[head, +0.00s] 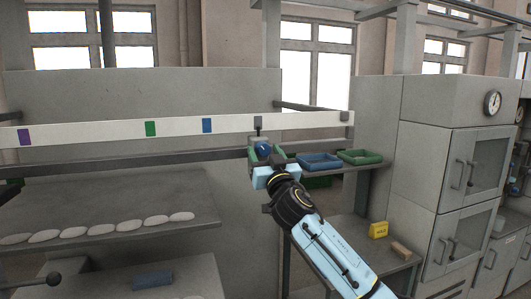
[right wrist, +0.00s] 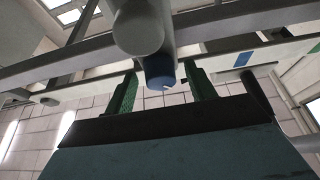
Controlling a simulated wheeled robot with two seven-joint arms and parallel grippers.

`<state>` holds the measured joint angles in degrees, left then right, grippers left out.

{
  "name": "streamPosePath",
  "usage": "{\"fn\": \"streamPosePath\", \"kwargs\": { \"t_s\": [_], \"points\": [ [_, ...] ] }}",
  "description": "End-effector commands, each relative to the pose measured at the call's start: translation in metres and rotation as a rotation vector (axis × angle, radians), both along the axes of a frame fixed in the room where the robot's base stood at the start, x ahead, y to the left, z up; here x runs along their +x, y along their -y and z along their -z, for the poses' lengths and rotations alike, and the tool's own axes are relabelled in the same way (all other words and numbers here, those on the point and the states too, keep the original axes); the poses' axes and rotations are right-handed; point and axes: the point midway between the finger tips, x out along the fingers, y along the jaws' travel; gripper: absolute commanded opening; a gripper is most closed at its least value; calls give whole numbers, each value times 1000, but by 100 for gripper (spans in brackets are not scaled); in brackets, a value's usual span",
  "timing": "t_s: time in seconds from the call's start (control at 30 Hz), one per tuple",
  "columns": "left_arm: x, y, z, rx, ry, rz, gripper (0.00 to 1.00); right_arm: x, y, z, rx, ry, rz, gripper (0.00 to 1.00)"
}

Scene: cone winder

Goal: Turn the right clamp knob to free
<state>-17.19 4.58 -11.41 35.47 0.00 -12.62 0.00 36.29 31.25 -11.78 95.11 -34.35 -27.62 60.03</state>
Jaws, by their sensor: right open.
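The clamp knob (head: 262,149) is a blue round knob, seen just beyond my right gripper in the head view. In the right wrist view the blue knob (right wrist: 159,72) sits at the end of a grey cylinder (right wrist: 138,27), with a small white mark near its lower edge. My right gripper (head: 266,155) is open, its two green fingers on either side of the knob. In the right wrist view the fingers (right wrist: 160,76) stand apart with gaps to the knob, and their tips reach about its level. My left gripper is not in view.
A white rail (head: 180,128) with purple, green and blue marks runs behind the knob. A blue tray (head: 320,168) and a green tray (head: 360,161) stand right of the gripper. A yellow block (head: 378,230) is on a lower table.

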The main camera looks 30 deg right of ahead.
Motion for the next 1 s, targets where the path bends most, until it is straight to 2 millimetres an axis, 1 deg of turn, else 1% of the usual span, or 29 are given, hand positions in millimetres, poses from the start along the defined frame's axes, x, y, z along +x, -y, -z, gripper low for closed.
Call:
{"fn": "streamPosePath", "kwargs": {
  "t_s": [0.17, 0.2, 0.53, 0.77, 1.0],
  "points": [
    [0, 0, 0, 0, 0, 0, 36, 0, 0, 0, 0, 0, 0, 55],
    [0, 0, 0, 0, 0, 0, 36, 0, 0, 0, 0, 0, 0, 54],
    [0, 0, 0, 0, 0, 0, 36, 0, 0, 0, 0, 0, 0, 11],
    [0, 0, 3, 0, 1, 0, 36, 0, 0, 1, 19, 5, 0, 10],
    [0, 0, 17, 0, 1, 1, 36, 0, -2, 4, 123, 29, -3, 10]
  ]
}}
